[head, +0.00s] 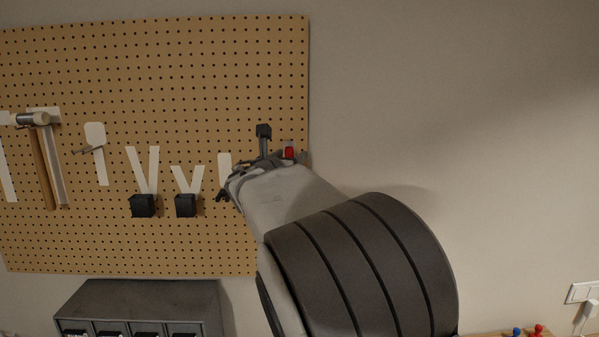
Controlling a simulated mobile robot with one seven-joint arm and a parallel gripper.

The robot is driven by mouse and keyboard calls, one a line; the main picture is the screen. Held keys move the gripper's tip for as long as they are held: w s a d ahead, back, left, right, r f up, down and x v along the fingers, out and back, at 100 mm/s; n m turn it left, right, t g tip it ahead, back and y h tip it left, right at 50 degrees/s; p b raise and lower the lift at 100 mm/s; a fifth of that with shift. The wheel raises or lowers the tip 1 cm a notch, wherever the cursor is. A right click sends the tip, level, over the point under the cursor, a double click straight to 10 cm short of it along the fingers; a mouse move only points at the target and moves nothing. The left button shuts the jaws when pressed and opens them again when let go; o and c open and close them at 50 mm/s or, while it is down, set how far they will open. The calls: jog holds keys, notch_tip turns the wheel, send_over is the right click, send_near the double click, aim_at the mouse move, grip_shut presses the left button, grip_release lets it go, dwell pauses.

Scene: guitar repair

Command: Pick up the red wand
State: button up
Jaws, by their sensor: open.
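A small red piece (289,153) shows beside my gripper at the right edge of the pegboard. It may be part of the red wand, but most of its surroundings are hidden by my wrist and I cannot tell its full shape. My gripper (243,164) is open, in front of the lower right part of the pegboard. One dark fingertip points up and the other is at the lower left. I see nothing clearly held between them.
A grey drawer cabinet (140,300) stands below. Small red and blue items (538,330) sit at bottom right.

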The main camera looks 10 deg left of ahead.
grip_shut()
dwell(0.6)
